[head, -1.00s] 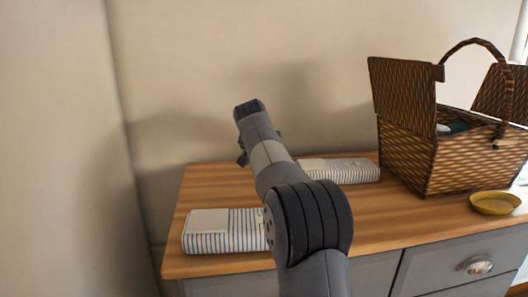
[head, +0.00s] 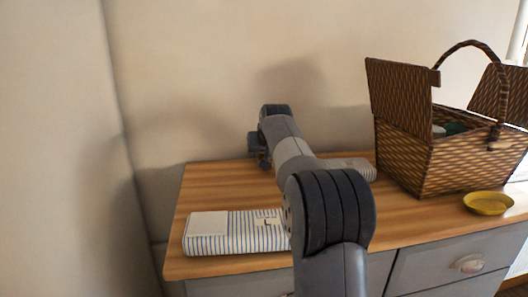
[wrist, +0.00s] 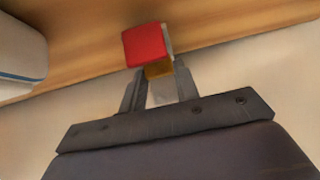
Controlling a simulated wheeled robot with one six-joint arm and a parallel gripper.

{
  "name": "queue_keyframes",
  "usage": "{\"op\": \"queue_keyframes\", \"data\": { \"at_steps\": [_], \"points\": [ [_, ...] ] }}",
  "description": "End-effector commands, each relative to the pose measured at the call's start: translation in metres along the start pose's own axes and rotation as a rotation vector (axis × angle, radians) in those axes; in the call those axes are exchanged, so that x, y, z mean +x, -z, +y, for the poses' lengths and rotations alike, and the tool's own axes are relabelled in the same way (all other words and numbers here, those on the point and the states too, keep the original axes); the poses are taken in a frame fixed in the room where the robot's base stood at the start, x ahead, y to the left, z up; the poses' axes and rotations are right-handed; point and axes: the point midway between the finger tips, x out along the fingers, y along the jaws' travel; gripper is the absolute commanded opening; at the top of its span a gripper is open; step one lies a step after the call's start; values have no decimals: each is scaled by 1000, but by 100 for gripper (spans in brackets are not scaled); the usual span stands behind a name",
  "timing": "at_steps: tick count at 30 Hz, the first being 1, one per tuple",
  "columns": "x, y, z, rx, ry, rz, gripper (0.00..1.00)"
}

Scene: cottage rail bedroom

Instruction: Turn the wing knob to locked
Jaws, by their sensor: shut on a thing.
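In the wrist view, my gripper (wrist: 160,85) is shut on a small piece with a red face (wrist: 145,45), a brass-coloured part below it and a pale side. I cannot tell whether this is the wing knob, nor whether it is fixed to anything. In the head view, my gripper (head: 258,150) is partly hidden by my own arm, above the back of the wooden top near the wall. The held piece cannot be made out there. No locked mark is readable.
A striped box (head: 230,235) lies at the front left of the wooden dresser top (head: 225,185). A second pale box (head: 358,167) is partly behind my arm. A wicker basket (head: 405,150) and a yellow dish (head: 488,204) stand right. The top's back left is clear.

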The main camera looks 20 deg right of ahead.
Motion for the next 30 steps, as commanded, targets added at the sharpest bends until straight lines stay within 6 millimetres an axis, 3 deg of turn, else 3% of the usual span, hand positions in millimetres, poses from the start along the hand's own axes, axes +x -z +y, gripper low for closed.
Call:
{"op": "queue_keyframes", "data": {
  "at_steps": [5,6,13,23,30],
  "points": [
    [-1,1,0,0,0,3,7],
    [-1,1,0,0,0,3,32],
    [0,0,0,0,-1,2,50],
    [-4,0,0,0,-1,2,52],
    [-44,0,0,0,-1,6,52]
  ]
}}
